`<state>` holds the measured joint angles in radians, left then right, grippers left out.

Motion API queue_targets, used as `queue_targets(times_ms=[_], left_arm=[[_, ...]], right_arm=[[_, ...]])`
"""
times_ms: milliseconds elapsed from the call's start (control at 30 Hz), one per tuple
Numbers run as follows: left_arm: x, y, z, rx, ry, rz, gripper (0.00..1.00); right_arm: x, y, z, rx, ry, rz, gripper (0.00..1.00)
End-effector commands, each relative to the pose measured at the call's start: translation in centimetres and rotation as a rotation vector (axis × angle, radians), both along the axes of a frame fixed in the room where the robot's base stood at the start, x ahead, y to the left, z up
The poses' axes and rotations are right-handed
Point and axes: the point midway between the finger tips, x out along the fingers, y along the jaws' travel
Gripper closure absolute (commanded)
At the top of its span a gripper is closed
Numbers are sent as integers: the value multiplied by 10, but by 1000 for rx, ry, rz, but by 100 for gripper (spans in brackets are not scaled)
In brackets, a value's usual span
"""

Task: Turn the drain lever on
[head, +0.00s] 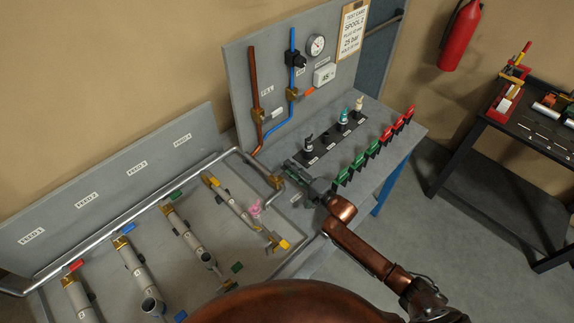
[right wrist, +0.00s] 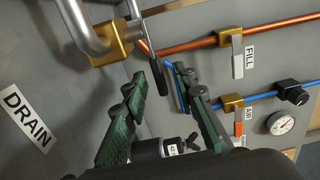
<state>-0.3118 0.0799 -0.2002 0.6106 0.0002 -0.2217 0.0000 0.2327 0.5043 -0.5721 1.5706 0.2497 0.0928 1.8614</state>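The drain valve is a brass body (right wrist: 112,44) on a grey pipe in the right wrist view, above the DRAIN label (right wrist: 28,117). Its lever (right wrist: 157,76) is a thin metal bar with a black grip that points down between my right fingertips. In the head view the brass valve (head: 276,182) sits at the panel's right end; its lever is too small to make out. My right gripper (head: 300,178) is just right of the valve. In the right wrist view this gripper (right wrist: 165,88) is open, with green-padded fingers on both sides of the lever grip and gaps visible. My left gripper is out of view.
A copper pipe with the FILL valve (right wrist: 230,38) and a blue pipe with the AIR valve (right wrist: 232,103) run close by, with a pressure gauge (right wrist: 281,123). Small fittings stand on a black rack (head: 335,138); red and green clamps (head: 372,148) line the bench edge.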

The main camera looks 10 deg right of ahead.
Motion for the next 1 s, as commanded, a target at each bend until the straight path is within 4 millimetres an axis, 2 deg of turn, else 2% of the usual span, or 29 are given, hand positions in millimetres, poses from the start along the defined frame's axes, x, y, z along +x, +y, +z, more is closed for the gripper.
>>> queue_targets(times_ms=[200, 400, 533, 900, 1000], left_arm=[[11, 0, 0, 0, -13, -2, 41], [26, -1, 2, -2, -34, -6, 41], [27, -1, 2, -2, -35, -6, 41], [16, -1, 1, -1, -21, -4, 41], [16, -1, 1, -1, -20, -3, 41]], right_arm=[[18, 11, -1, -1, 1, -2, 74], [20, 12, -1, -1, 0, -3, 74], [20, 10, -1, -1, 1, -5, 75], [20, 10, -1, -1, 0, -5, 100], [20, 10, -1, -1, 2, -5, 100]])
